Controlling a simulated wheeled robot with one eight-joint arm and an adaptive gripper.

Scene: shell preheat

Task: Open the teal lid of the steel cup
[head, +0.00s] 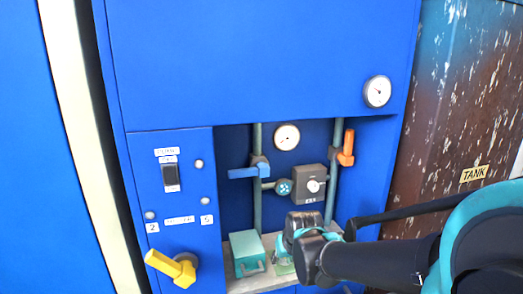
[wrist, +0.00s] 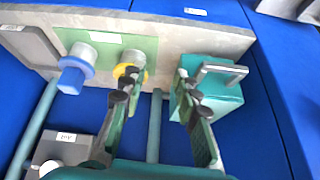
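My gripper (wrist: 155,88) is open, with its two fingers apart and nothing visible between the tips. In the head view my gripper (head: 298,245) is over the shelf at the foot of the blue recess. A teal box (head: 246,251) with a handle stands on the shelf to its left. In the wrist view the teal box (wrist: 222,96) and its grey handle are just beyond the right finger. A yellow-ringed fitting (wrist: 130,66) is behind the left finger, partly covered. I cannot clearly make out a steel cup or its teal lid.
The grey shelf (wrist: 185,38) carries a green plate (wrist: 108,42) and a blue-collared fitting (wrist: 74,76). Upright pipes with a blue-handled valve (head: 249,172), an orange-handled valve (head: 346,150) and a dark box (head: 309,184) are behind. A yellow handle (head: 170,266) sticks out at the lower left.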

